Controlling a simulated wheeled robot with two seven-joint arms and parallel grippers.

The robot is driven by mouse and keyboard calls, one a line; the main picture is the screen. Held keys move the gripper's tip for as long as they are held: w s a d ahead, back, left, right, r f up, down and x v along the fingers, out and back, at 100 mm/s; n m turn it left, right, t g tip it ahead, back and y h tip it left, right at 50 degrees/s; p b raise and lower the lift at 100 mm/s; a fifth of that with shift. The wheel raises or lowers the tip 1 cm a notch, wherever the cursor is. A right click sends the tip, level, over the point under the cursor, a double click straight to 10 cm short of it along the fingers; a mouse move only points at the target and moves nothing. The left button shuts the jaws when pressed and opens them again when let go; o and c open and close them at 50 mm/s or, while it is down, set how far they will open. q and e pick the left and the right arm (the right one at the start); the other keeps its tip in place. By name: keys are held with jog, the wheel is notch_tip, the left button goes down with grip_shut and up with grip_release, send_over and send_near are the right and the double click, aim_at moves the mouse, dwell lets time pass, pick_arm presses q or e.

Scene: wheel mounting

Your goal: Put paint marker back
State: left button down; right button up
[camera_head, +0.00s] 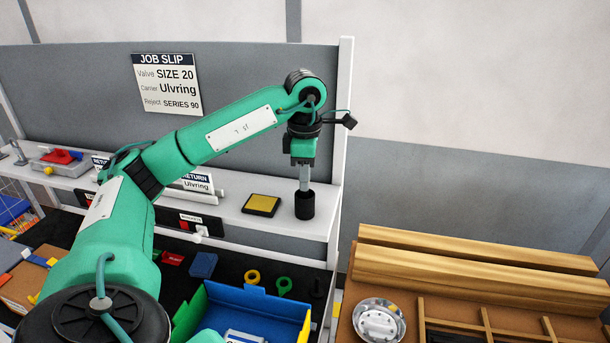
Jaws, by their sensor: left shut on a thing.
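My left gripper (304,165) points straight down over the right end of the white shelf. It is shut on the paint marker (305,180), a slim grey upright shaft below the green gripper body. The shaft's lower end meets a black cylindrical cup (304,206) standing on the shelf. It looks to be at or inside the cup's mouth; how deep it sits is hidden. My right gripper is not in view.
A yellow-topped black pad (262,204) lies on the shelf (240,218) left of the cup. A white upright post (342,150) stands close right. Below are a blue bin (240,305), a metal bowl (379,322) and wooden beams (470,270).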

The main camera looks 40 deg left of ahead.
pick_arm(q)
jog(key=shift+f, duration=0.1)
jog(key=c, duration=1.8)
grip_release()
jog(key=shift+f, duration=0.1)
jog(key=o, duration=0.5)
notch_tip(320, 180, up, 11)
jog(key=p, duration=0.2)
jog(key=shift+p, duration=0.3)
jog(key=shift+r, duration=0.75)
